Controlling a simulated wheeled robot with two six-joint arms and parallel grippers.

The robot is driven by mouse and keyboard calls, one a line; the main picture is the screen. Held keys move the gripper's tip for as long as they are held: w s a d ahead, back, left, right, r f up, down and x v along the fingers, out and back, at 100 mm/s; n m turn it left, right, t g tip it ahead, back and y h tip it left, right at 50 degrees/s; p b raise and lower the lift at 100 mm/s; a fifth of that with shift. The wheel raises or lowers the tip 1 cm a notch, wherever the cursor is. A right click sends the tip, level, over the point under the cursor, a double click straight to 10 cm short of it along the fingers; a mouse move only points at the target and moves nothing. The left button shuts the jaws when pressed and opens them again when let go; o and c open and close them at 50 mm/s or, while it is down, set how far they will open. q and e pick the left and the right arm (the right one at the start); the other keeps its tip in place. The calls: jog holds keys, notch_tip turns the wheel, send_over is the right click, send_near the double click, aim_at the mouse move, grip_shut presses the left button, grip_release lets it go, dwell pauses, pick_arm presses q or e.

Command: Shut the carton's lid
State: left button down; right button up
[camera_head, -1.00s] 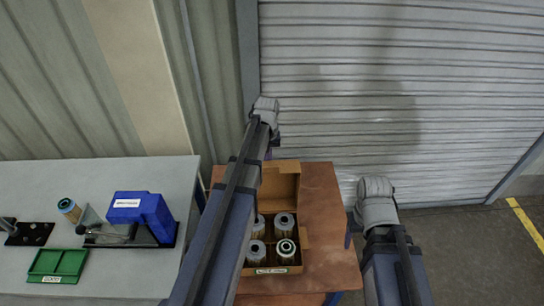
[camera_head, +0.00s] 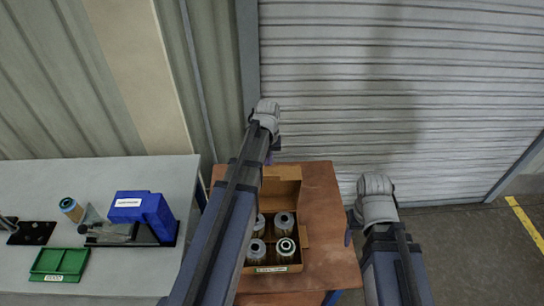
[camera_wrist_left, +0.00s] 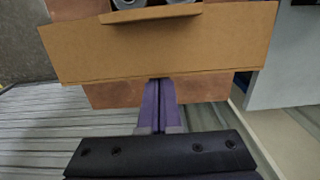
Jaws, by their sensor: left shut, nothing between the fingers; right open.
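The open carton (camera_head: 304,238) stands on the brown table with several grey filter cartridges (camera_head: 285,247) inside. Its lid (camera_head: 282,187) stands up at the far side, partly hidden by my left arm. In the left wrist view the lid is a broad tan panel (camera_wrist_left: 160,45), with cartridge ends just showing past it. My left gripper (camera_head: 272,153) is shut and empty behind the lid. In the wrist view its purple fingertips (camera_wrist_left: 160,84) reach the lid's lower picture edge; whether they touch is unclear. My right gripper (camera_head: 350,232) is open, right of the carton, mostly hidden by its wrist.
The brown table (camera_head: 325,210) has clear room right of the carton. A shutter wall (camera_head: 400,90) rises behind.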

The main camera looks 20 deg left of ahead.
aim_at(268, 173)
pick_arm(q)
jog(key=shift+s+d+r, duration=0.15)
jog(key=shift+s+d, duration=0.1)
jog(key=shift+s, duration=0.2)
jog(key=shift+s+d+r, duration=0.1)
jog(key=shift+s+d, duration=0.2)
jog(key=shift+s, duration=0.3)
jog(key=shift+s+d+r, duration=0.1)
jog(key=shift+s+d, duration=0.15)
jog(key=shift+s, duration=0.35)
jog(key=shift+s+d+p, duration=0.1)
jog(key=shift+s+p, duration=0.05)
jog(key=shift+p, duration=0.15)
jog(key=shift+s+d, duration=0.3)
jog(key=shift+s, duration=0.3)
notch_tip(268, 173, up, 10)
jog(key=w+a+p, duration=0.1)
jog(key=p, duration=0.9)
jog(key=shift+w, duration=0.4)
